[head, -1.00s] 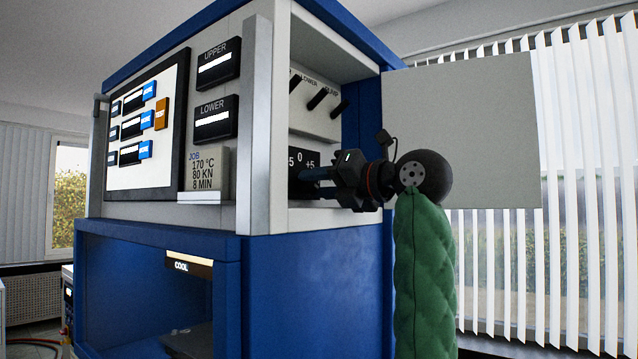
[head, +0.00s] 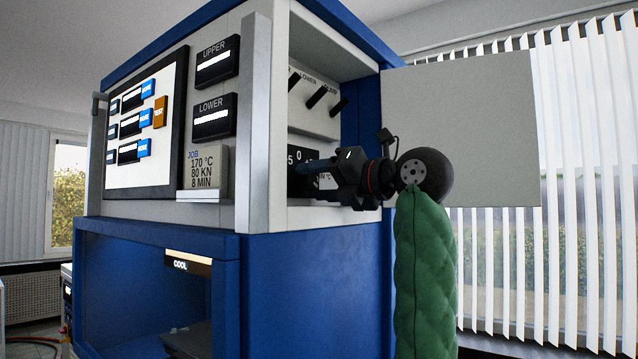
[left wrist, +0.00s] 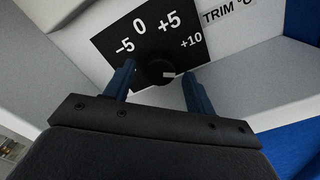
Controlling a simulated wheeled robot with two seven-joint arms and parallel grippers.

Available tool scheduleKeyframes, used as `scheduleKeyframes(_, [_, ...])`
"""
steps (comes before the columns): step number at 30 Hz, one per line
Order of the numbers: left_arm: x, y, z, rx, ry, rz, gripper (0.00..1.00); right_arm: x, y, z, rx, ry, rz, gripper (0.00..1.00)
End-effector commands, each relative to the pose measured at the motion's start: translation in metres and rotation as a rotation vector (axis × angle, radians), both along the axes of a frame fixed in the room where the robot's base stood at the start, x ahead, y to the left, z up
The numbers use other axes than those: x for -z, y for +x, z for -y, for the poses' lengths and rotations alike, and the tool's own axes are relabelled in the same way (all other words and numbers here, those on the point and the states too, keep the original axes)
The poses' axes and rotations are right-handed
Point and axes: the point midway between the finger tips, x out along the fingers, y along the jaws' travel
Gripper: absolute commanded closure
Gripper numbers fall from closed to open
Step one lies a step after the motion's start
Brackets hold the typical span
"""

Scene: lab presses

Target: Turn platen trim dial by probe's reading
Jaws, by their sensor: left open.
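The trim dial (left wrist: 155,72) is a small black round knob with a white mark on its right side. It sits on a black scale plate (left wrist: 109,47) marked -5, 0, +5 and +10, beside a "TRIM °C" label. My left gripper (left wrist: 159,84) is open, one blue finger on each side of the knob; I cannot tell whether they touch it. In the head view my left gripper (head: 308,168) reaches into the press's side recess and hides the dial and part of its scale. My right gripper and any probe are not in view.
The blue and grey press (head: 315,285) fills the middle. Black levers (head: 317,97) stick out above the dial. A grey panel (head: 480,130) stands at the right, behind my arm. The recess walls (left wrist: 265,105) are close around the gripper. A job card (head: 205,170) reads 170 °C, 80 KN, 8 MIN.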

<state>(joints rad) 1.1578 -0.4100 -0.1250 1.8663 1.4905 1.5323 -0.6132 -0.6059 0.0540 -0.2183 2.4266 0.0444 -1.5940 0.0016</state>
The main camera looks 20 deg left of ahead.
Motion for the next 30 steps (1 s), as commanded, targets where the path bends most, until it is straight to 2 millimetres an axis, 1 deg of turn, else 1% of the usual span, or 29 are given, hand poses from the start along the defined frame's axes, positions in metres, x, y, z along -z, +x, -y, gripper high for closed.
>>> scheduleKeyframes(5, [0.002,-0.007,0.019,0.001,0.002,0.002,0.45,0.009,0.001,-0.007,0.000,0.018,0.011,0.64])
scheduleKeyframes(12, [0.001,-0.018,0.054,0.002,0.002,0.001,0.45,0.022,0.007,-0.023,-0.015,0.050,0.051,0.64])
scheduleKeyframes(15, [0.001,-0.022,0.064,0.001,0.001,0.001,0.45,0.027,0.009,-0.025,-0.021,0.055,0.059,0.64])
scheduleKeyframes(20, [0.000,-0.025,0.071,0.001,0.001,0.000,0.45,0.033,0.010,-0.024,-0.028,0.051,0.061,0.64])
scheduleKeyframes(30, [0.000,-0.025,0.072,0.001,0.001,-0.001,0.45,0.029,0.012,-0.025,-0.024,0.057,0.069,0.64])
